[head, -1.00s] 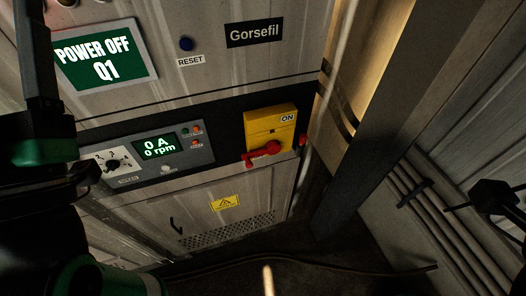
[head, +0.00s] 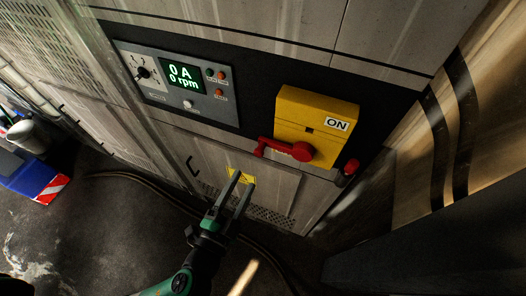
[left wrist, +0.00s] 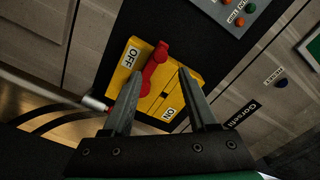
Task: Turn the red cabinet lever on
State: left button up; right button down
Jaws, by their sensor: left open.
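The red lever (head: 285,149) is on the front of a yellow switch box (head: 312,108) on the cabinet. In the head view it points left, and an ON label (head: 337,125) sits at the box's upper right. In the left wrist view, the lever (left wrist: 153,70) lies beside the OFF label (left wrist: 131,58), away from the ON label (left wrist: 169,113). My left gripper (head: 243,180) is open and empty, below and left of the lever in the head view. In the wrist view its fingers (left wrist: 161,73) appear on either side of the lever's line; contact is not visible. My right gripper is out of view.
A control panel (head: 182,80) with a display reading 0 A, 0 rpm is left of the box. A red-tipped knob (head: 347,170) is at the box's lower right.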

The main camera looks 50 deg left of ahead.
aim_at(257, 155)
pick_arm(q)
jog(key=p+x, duration=0.2)
jog(key=x, duration=0.9)
jog(key=shift+w+p, duration=0.15)
jog(key=shift+p, duration=0.15)
grip_shut()
jog(key=shift+r, duration=0.1)
dwell(0.7)
